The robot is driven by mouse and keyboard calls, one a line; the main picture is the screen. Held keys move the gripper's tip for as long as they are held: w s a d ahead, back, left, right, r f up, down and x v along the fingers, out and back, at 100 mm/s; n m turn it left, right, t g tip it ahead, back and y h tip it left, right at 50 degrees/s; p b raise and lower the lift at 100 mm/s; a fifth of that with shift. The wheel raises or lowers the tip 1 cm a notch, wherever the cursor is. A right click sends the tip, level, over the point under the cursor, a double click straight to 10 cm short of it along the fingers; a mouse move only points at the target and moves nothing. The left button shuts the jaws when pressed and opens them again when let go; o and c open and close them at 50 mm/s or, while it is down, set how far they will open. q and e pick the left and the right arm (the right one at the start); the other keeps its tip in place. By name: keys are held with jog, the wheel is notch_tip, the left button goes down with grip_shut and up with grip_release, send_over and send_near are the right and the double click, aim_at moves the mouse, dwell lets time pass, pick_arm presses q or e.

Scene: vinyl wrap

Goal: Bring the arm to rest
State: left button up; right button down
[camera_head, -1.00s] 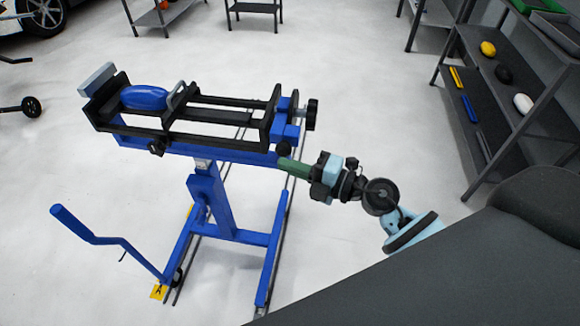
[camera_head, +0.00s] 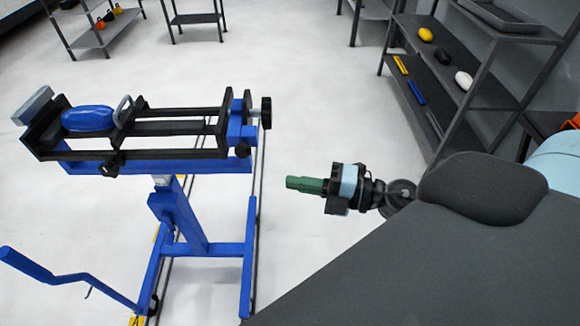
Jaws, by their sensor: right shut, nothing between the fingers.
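My right gripper (camera_head: 305,185) shows in the head view with its green fingers shut and nothing between them. It points left over open floor, right of the blue stand (camera_head: 180,215) and apart from it. The stand carries a black clamp frame (camera_head: 150,128), in which a blue rounded object (camera_head: 88,118) sits at the left. Most of my right arm is hidden behind my own dark body. My left gripper is not in view.
A grey shelf rack (camera_head: 450,97) at the right holds a yellow item (camera_head: 425,34), a white item (camera_head: 463,80) and other small things. Low tables (camera_head: 195,18) stand at the back. The floor between the stand and the rack is clear.

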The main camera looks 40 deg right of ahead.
jog(key=s+d+f+m+t+h+p, duration=0.1)
jog(key=s+f+m+h+p, duration=0.1)
jog(key=s+f+m+h, duration=0.5)
jog(key=s+f+m+t+h+p, duration=0.1)
jog(key=s+f+m+h+p, duration=0.3)
jog(key=m, duration=0.7)
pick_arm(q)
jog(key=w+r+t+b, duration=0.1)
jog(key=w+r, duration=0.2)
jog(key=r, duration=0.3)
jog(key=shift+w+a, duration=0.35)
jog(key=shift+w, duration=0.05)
pick_arm(e)
jog(key=s+a+f+m+g, duration=0.3)
jog(key=s+f, duration=0.2)
jog(key=s, duration=0.1)
jog(key=s+a+f+m+g+y, duration=0.1)
jog(key=s+a+f+m+g, duration=0.2)
jog(key=s+f, duration=0.3)
jog(key=shift+f+g, duration=0.3)
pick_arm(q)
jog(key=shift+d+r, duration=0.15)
pick_arm(e)
jog(key=shift+w, duration=0.1)
dwell(1.1)
